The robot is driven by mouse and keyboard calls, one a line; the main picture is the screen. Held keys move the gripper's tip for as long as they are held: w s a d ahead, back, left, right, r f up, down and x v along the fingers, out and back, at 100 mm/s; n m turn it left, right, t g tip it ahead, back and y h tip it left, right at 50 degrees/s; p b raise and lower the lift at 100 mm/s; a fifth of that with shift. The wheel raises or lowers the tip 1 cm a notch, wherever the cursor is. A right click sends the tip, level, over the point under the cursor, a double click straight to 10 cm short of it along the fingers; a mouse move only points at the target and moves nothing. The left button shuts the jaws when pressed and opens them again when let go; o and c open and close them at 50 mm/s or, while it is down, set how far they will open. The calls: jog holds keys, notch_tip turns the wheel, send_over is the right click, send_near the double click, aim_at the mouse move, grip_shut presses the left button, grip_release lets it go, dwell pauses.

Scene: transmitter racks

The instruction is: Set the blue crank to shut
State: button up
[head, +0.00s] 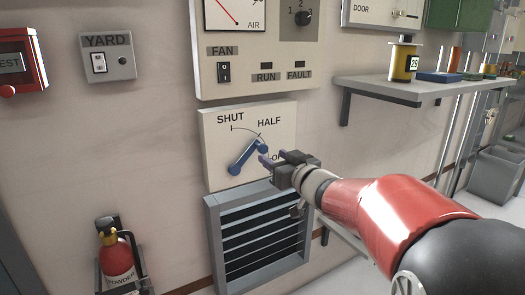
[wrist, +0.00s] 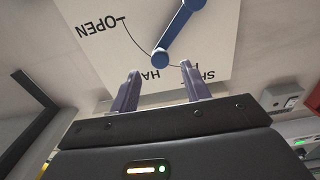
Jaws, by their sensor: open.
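The blue crank (head: 242,160) is on a pale panel (head: 213,128) marked SHUT, HALF and OPEN, the last partly hidden by my gripper in the head view. The crank's arm slants up and right from its pivot, with its handle end near the HALF mark. My gripper (head: 276,157) is open and empty, just right of the handle end. In the wrist view the panel looks upside down. There the crank (wrist: 180,32) ends in a round knob just beyond the gap between the fingertips of my gripper (wrist: 160,70). I see no contact.
A louvred vent (head: 262,240) sits directly below the panel. A control panel with a FAN switch (head: 224,73) is above. A shelf (head: 420,88) with a yellow canister (head: 403,62) juts out at the right. A red extinguisher (head: 117,262) hangs at the lower left.

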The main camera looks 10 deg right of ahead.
aim_at(265, 151)
jog(key=x, duration=0.6)
jog(key=shift+w+a, duration=0.1)
jog(key=shift+w, duration=0.25)
grip_shut()
